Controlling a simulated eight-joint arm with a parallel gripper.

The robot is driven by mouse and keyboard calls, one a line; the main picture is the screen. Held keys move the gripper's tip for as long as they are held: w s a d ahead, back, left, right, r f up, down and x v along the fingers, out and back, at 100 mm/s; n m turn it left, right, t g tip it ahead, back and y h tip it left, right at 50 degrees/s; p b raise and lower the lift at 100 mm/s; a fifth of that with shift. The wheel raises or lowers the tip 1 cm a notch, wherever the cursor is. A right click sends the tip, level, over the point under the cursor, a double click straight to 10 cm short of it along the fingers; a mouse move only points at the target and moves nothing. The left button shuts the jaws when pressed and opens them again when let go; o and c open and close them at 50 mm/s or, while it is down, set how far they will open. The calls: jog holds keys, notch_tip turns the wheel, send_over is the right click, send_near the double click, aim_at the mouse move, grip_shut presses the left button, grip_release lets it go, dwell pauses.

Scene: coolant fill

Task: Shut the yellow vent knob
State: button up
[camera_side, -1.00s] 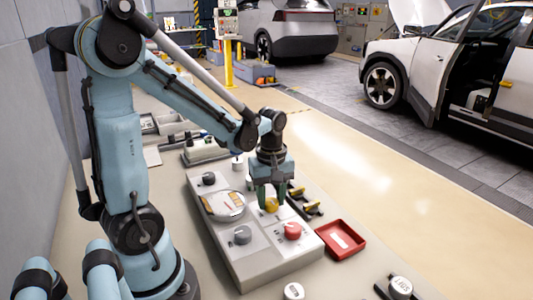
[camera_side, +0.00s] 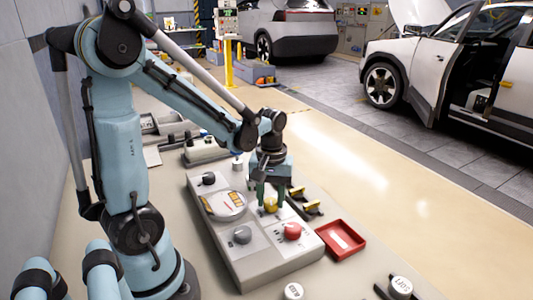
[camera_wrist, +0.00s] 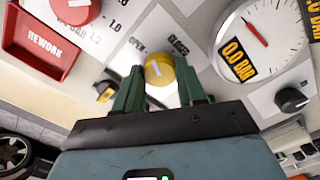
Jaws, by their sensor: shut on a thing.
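The yellow vent knob (camera_wrist: 160,68) sits on the light grey panel between my gripper's two green fingers. In the wrist view, the printed words OPEN and CLOSED stand above it, to the left and right. A pale pointer mark shows on its face; its exact direction is hard to tell. My gripper (camera_wrist: 159,80) is shut on the knob, one finger on each side. In the side view, my gripper (camera_side: 271,203) reaches down over the panel, and the yellow knob (camera_side: 270,206) is partly hidden by the fingers.
A round gauge (camera_side: 231,205) with an orange 0.0 BAR readout (camera_wrist: 238,59) lies beside the knob. A red knob (camera_side: 292,231), a grey knob (camera_side: 242,235) and a black knob (camera_side: 208,178) share the panel. A red REWORK tray (camera_side: 341,240) lies to the right.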

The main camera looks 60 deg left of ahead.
aim_at(271, 201)
jog(key=m, duration=1.2)
dwell(0.5)
jog(key=o, duration=1.1)
jog(key=shift+c, duration=0.2)
jog(key=shift+r, duration=0.1)
notch_tip(271, 201, up, 12)
jog(key=d+f+t, duration=0.1)
jog(key=d+t, duration=0.1)
jog(key=d, duration=0.1)
jog(key=d+f+t, duration=0.1)
jog(key=d+t, duration=0.1)
jog(key=d, duration=0.1)
jog(key=d+f+n+t, duration=0.1)
jog(key=d+t, duration=0.2)
jog(key=shift+s+d+f, duration=0.25)
jog(key=shift+d+f, duration=0.05)
jog(key=shift+f, duration=0.1)
